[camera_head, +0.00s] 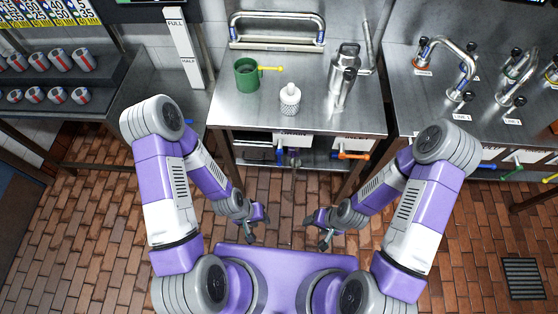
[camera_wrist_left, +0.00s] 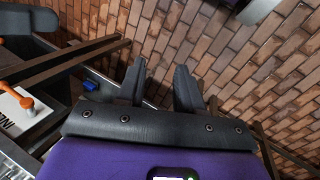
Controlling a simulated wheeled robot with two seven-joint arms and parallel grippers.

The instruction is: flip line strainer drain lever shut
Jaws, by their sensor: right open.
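A green cylinder (camera_head: 246,74) with a yellow lever (camera_head: 271,69) pointing right stands on the middle steel table. A silver canister (camera_head: 346,66) stands at the table's right side. Under the front edge are a blue lever (camera_head: 280,154) and an orange lever (camera_head: 352,156); an orange lever also shows in the left wrist view (camera_wrist_left: 28,102). My right gripper (camera_head: 322,230) is open and empty. Both are in front of the table, touching nothing.
A white perforated bottle (camera_head: 290,99) stands mid-table. A bent pipe (camera_head: 277,17) runs along the back. The right bench (camera_head: 425,98) carries several curved pipes and valves. Shelves with rolls (camera_head: 60,62) stand at left. The brick floor (camera_head: 285,206) before the table is clear.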

